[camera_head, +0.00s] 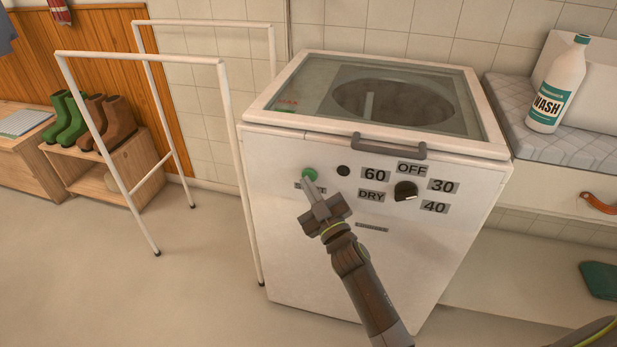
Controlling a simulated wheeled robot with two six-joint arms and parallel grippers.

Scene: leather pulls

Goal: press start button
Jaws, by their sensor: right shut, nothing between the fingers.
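A white top-loading washing machine (270,230) stands in the middle of the head view with its glass lid down. The green round start button (309,174) is at the upper left of its front panel. The label under the button is partly hidden by my gripper. My right gripper (311,184) is shut and empty, its fingertips at the lower edge of the button. I cannot tell whether they touch it or whether the button is pushed in. A black dial (405,191) sits to the right among the labels OFF, 30, 40, DRY and 60. My left gripper is not in view.
A white drying rack (222,110) stands close to the machine's left side. Boots (118,122) stand on a wooden bench farther left. A WASH bottle (556,88) stands on a quilted pad at the right. The floor in front is clear.

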